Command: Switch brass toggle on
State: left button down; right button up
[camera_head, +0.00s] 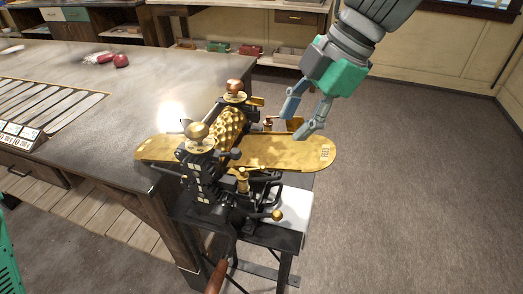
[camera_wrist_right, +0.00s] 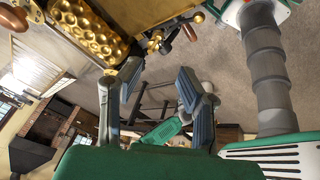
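The drop roller machine (camera_head: 230,128) stands at the table's corner, with a golden dimpled roller, a long brass plate (camera_head: 285,150) and black framework. A brass ball-ended lever (camera_head: 277,214) sticks out at its lower front. I cannot tell for certain which brass part is the toggle. My right gripper (camera_head: 292,126) is open and empty, its fingers pointing down near the machine's right side, beside a copper-topped knob (camera_head: 268,122). In the right wrist view, the spread fingers (camera_wrist_right: 160,85) have nothing between them, and the dimpled roller (camera_wrist_right: 85,30) shows at upper left. My left gripper is not in view.
The grey table (camera_head: 110,90) carries a slotted tray (camera_head: 45,105) and red items (camera_head: 121,60). A bright glow beside the roller hides part of the table. A wooden handle (camera_head: 217,275) sticks up below the machine. Open floor lies to the right.

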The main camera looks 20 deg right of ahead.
aim_at(253, 170)
jog(key=b+x, duration=0.1)
jog(key=x, duration=0.9)
jog(key=shift+b, duration=0.4)
jog(key=shift+w+a+f, duration=0.1)
jog(key=shift+w+f, duration=0.05)
jog(key=shift+f, duration=0.45)
jog(key=shift+a, duration=0.15)
